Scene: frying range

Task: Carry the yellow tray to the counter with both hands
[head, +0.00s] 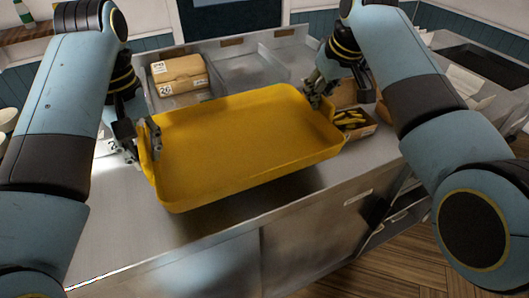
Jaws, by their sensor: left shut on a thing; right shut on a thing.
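The yellow tray (235,142) is in the middle of the head view, empty, above the steel counter (110,222). It looks raised a little, with a shadow under its right part, and its right end sits higher in the picture. My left gripper (148,140) is shut on the tray's left end. My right gripper (314,92) is shut on the tray's right end near the far corner. The gripper fingers partly cover the rim at both ends.
A cardboard box (180,73) marked 26 stands behind the tray. Another open box (352,122) with yellow items is close to the tray's right end. Steel bins (250,65) lie at the back. The counter's front edge runs below the tray, with wooden floor (350,265) at lower right.

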